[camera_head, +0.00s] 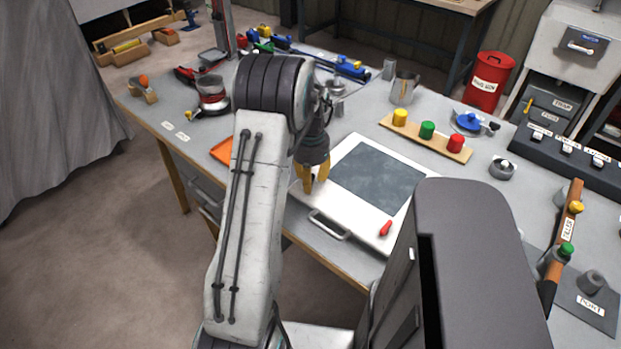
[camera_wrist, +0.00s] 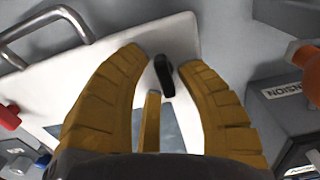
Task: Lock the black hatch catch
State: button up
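The white hatch (camera_head: 352,205) with a dark window lies on the grey bench in the head view. The black catch (camera_wrist: 164,76) is a small dark lever on the hatch's white border (camera_wrist: 110,72) in the wrist view. My gripper (camera_wrist: 163,62) has its yellow fingers apart, with the catch between their tips. I cannot tell whether any finger touches it. In the head view my gripper (camera_head: 314,183) points down at the hatch's left corner, and the black catch is hidden there. A red catch (camera_head: 386,228) sits at the hatch's near right corner.
A metal handle (camera_head: 330,225) stands at the hatch's front edge. Behind the hatch is a wooden strip (camera_head: 447,147) with yellow, green and red knobs. An orange tray (camera_head: 222,152) lies left of my arm. An orange-topped part (camera_wrist: 306,62) stands right of the fingers.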

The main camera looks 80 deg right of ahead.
jog(key=shift+o, duration=0.9)
jog(key=shift+r, duration=0.2)
notch_tip(320, 180, up, 12)
jog(key=shift+f, duration=0.15)
dwell(0.6)
